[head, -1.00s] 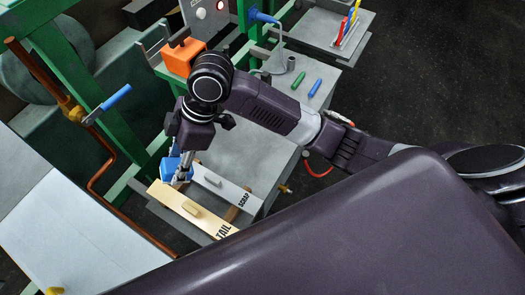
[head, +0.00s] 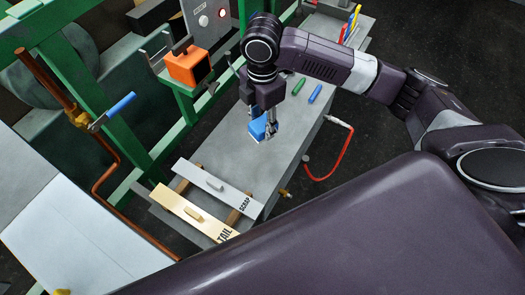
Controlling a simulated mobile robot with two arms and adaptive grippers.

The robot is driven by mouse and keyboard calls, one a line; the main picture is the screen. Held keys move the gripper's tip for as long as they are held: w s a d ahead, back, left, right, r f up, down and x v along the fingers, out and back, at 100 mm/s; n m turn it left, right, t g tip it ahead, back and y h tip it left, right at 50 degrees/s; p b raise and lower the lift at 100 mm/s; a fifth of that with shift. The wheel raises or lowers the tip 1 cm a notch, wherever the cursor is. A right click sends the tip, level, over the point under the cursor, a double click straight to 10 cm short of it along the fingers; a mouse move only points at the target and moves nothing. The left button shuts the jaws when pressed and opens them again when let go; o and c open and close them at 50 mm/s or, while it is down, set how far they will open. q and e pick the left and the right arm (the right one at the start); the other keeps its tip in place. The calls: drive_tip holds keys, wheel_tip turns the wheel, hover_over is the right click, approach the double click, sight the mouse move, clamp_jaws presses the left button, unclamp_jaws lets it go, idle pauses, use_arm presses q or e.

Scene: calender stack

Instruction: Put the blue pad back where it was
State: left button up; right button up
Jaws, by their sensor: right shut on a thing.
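My right gripper (head: 268,134) is shut on the blue pad (head: 258,127) and holds it over the grey bench (head: 225,150), near the bench's middle. I cannot tell how far above the bench top the pad is. The gripper partly hides the pad. My left gripper is not in view.
An orange block (head: 187,67) sits in a holder on the green frame (head: 95,75). A red hose (head: 343,155) loops off the bench's right side. The bench between boards and pad is clear.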

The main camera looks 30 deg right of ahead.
sight(262, 132)
wheel_tip(262, 132, down, 14)
drive_tip(key=shift+f+p, duration=0.25)
drive_tip(key=shift+p, duration=0.7)
drive_tip(key=o, duration=1)
wheel_tip(262, 132, up, 11)
drive_tip(key=shift+f+b, duration=0.2)
drive_tip(key=shift+b, duration=1)
drive_tip(key=shift+r, duration=0.75)
drive_tip(key=shift+s+f, duration=0.1)
